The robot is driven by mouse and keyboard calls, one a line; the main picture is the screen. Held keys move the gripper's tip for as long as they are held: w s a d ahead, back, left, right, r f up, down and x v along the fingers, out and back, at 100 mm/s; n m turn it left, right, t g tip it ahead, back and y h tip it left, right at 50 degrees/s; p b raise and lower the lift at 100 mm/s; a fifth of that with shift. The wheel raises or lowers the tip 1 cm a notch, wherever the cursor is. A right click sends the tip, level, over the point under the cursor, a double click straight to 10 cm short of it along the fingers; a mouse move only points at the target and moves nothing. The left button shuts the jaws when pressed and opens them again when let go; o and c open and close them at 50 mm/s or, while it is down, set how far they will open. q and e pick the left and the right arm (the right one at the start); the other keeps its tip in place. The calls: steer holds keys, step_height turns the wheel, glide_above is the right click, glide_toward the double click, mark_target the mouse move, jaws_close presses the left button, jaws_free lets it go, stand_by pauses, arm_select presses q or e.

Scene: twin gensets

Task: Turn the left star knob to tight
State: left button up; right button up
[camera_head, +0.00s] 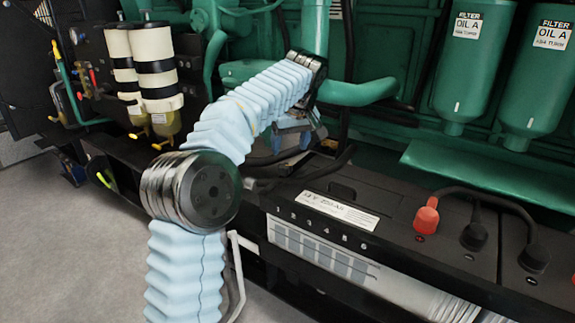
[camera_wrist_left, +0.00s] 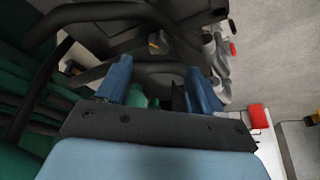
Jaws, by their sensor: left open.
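My left gripper (camera_head: 297,140) reaches down beside the green engine, behind the battery, and is partly hidden by my own blue-sleeved arm in the head view. In the left wrist view its two blue fingers (camera_wrist_left: 159,72) stand apart, and I see nothing clamped between them. A small green rounded part (camera_wrist_left: 138,100) and a dark upright part show between the fingers near their base; I cannot tell what they are. I cannot make out the left star knob in either view. My right gripper is not in view.
A black battery (camera_head: 390,215) with a red terminal cap (camera_head: 427,216) and black cables stands at right. Green oil filters (camera_head: 475,75) hang above. Black-and-cream filters (camera_head: 157,75) stand left. Dark hoses (camera_wrist_left: 150,75) cross near the fingers. Grey floor (camera_head: 60,240) is open at left.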

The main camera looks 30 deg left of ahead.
mark_target(285, 167)
arm_select(q)
steer(key=x, duration=0.8)
steer(key=shift+f+b, duration=0.15)
steer(key=shift+b, duration=0.2)
steer(key=c, duration=1.1)
steer(key=shift+o, duration=0.2)
